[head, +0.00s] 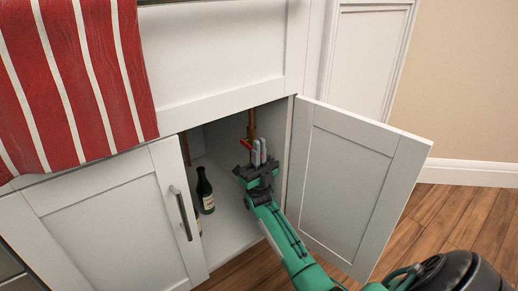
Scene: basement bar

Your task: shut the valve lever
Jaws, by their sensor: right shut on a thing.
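The red valve lever (245,143) shows inside the open cabinet, at the copper pipe (251,122). Its end sticks out to the left of my right gripper's fingers. My right gripper (259,151) reaches into the cabinet from the front right, its grey fingers pointing up and closed on the lever. The fingers hide the rest of the lever and most of the valve body. My left gripper is out of view.
The right cabinet door (345,185) stands open beside my arm; the left door (120,225) is shut. A dark bottle (205,192) stands on the cabinet floor left of my gripper, with another bottle partly hidden by the left door's edge. A striped towel (75,80) hangs above.

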